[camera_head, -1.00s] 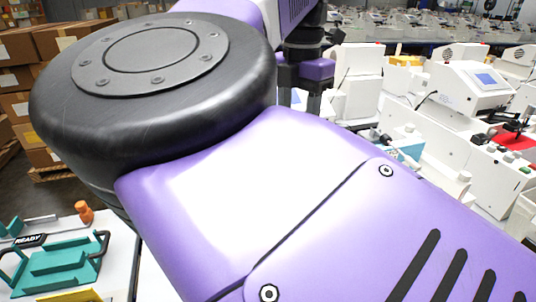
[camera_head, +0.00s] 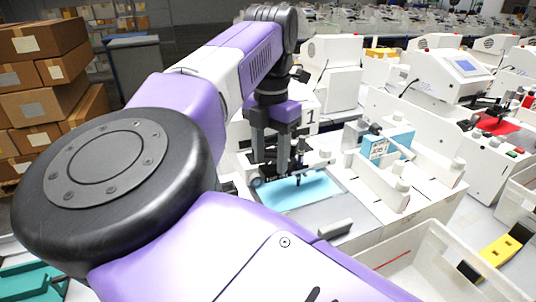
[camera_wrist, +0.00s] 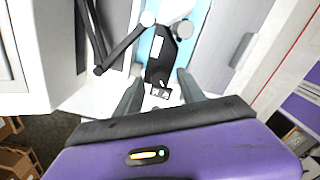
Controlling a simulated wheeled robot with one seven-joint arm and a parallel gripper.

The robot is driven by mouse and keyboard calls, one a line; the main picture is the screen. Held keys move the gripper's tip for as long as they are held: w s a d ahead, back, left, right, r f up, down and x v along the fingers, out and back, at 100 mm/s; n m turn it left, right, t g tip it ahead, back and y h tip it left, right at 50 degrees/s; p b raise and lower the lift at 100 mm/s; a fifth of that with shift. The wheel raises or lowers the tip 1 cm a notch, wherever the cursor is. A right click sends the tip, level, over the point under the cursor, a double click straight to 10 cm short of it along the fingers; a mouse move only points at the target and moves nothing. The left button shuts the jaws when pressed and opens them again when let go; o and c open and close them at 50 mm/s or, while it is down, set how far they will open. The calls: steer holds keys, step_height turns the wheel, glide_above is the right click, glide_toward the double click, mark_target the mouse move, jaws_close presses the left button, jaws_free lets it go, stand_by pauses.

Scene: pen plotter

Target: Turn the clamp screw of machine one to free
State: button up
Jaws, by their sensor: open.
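Machine one is the white plotter with the "1" plate (camera_head: 311,116) at the middle of the head view. A light blue sheet (camera_head: 312,188) lies on its bed. My gripper (camera_head: 270,172) points down over the left part of that bed, by the dark pen carriage (camera_head: 299,160). In the wrist view, my gripper (camera_wrist: 159,88) is open, and its grey fingers stand either side of the black carriage block (camera_wrist: 162,55). A small dark part with light marks (camera_wrist: 161,93) shows between the fingers. I cannot tell whether this is the clamp screw or whether the fingers touch it.
A white open bin (camera_head: 425,258) stands in front of machine one. Another plotter with a red sheet (camera_head: 497,124) is at the right. Brown cartons (camera_head: 40,92) are stacked at the far left.

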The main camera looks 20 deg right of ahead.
steer(key=shift+f, duration=0.2)
jaws_close()
